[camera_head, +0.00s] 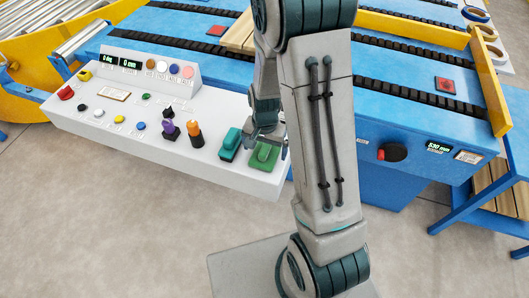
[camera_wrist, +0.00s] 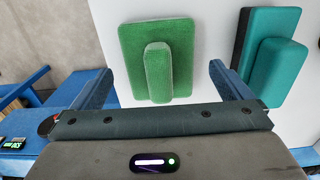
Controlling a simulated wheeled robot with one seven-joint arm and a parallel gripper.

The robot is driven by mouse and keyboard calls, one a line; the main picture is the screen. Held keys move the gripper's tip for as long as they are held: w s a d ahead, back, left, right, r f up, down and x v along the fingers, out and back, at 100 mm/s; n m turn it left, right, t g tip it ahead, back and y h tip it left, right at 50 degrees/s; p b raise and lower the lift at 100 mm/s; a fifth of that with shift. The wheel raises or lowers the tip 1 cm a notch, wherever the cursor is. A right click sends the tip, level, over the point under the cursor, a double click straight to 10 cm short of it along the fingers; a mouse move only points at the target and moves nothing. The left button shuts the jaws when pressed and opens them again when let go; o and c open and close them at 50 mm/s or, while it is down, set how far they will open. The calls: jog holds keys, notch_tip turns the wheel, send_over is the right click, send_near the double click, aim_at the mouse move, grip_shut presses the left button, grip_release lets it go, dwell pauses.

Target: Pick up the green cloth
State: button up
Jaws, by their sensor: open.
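The green cloth (camera_head: 264,157) lies on the right end of the white control panel. In the wrist view the green cloth (camera_wrist: 130,50) is a flat green pad with a raised, rounded ridge along its middle. My gripper (camera_head: 267,142) is open and empty, just above the cloth, and my arm hides part of that area in the head view. In the wrist view my gripper (camera_wrist: 166,72) has one finger on each side of the cloth's near part, with the ridge between them. I cannot tell whether the fingers touch the panel.
A teal block with a handle (camera_head: 230,144) sits close to the left of the cloth; it also shows in the wrist view (camera_wrist: 276,58). The white panel (camera_head: 75,122) carries several knobs, buttons and an orange lever (camera_head: 195,134). The blue conveyor table (camera_head: 345,120) stands behind.

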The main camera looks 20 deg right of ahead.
aim_at(265, 148)
jog(key=shift+f, duration=0.7)
jog(key=c, duration=1.1)
jog(key=shift+o, duration=0.2)
jog(key=shift+r, duration=0.15)
notch_tip(265, 148, up, 10)
jog(key=shift+f+b, duration=0.1)
jog(key=shift+b, duration=0.25)
